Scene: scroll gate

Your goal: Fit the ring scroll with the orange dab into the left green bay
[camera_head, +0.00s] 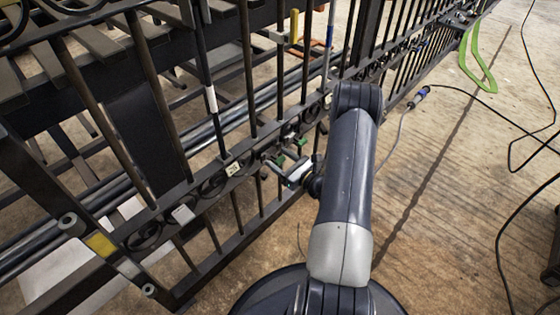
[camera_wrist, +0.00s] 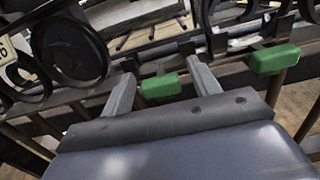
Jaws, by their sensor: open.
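My gripper (camera_head: 283,169) is at the scroll band of the dark gate (camera_head: 225,178) in the head view. In the wrist view its two fingers (camera_wrist: 160,66) are spread and nothing is held between them. A left green block (camera_wrist: 160,87) shows between the fingers, and a right green block (camera_wrist: 275,60) sits beyond the right finger. Both blocks are on the gate's lower rail; small green bits (camera_head: 301,141) show in the head view too. Black ring scrolls (camera_wrist: 72,52) stand left of the fingers. I cannot make out an orange dab on any scroll.
A pale tag (camera_head: 232,169) and a grey-white tag (camera_head: 183,214) sit on the band. Upright bars cross the band closely. Black cables (camera_head: 500,125) and a green loop (camera_head: 474,60) lie on the open floor at right.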

